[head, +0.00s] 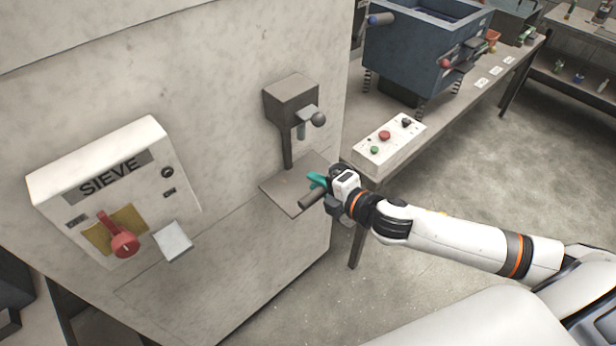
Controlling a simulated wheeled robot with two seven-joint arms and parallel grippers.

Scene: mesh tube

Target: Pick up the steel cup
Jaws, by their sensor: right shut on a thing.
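My right gripper (322,190) comes in from the right and is at the front right of a small metal shelf on the machine wall. It is shut on a small dull grey-brown cylinder, which looks like the steel cup (311,199). The cup is tilted at the shelf's front edge, and the gripper hides part of it. I cannot tell whether the cup touches the shelf. A teal part (318,181) shows at the gripper's fingers. My left gripper is not in view.
Above the shelf (283,187) a dispenser box (291,98) with a ball-ended lever (318,119) juts out. A SIEVE panel (112,190) with a red lever is at left. A button box (389,139) and a blue machine (420,50) stand on the bench behind.

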